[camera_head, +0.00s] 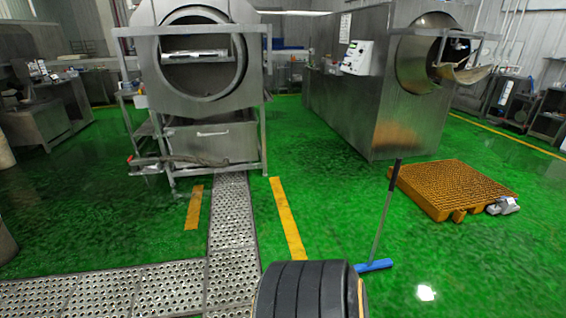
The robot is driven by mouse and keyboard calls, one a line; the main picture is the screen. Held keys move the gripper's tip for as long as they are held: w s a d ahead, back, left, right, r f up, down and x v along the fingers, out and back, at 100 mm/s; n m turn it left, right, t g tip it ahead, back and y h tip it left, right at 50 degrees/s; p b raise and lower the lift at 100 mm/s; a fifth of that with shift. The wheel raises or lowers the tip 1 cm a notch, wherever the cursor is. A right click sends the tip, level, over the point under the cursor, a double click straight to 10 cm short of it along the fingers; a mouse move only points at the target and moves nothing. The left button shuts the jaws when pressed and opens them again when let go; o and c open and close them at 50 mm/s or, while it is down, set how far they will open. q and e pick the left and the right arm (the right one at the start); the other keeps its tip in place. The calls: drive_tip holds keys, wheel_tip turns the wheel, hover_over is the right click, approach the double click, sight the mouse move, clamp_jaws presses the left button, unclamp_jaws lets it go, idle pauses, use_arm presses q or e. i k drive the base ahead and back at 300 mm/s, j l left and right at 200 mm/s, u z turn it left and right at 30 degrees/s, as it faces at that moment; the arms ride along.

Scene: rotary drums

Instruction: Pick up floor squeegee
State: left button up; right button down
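The floor squeegee stands on the green floor, right of the middle in the head view. Its blue head (374,265) lies on the floor, and its thin grey handle (382,215) rises from it, leaning slightly to the right. The handle's dark top end is in front of the lower edge of a large steel machine in the picture. Neither of my grippers is in view, so nothing shows of their opening or of anything in them.
A yellow-orange pallet (455,188) lies right of the squeegee, with a small grey object (503,206) at its corner. A steel drum machine (375,90) stands behind. Another (200,120) stands left. Perforated floor grating (232,225) runs left of a yellow stripe (286,215). Green floor around the squeegee is mostly clear.

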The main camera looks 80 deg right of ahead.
sight(370, 266)
drive_tip(key=z, duration=3.45)
drive_tip(key=i+j+z, duration=0.1)
drive_tip(key=i+j, duration=2.1)
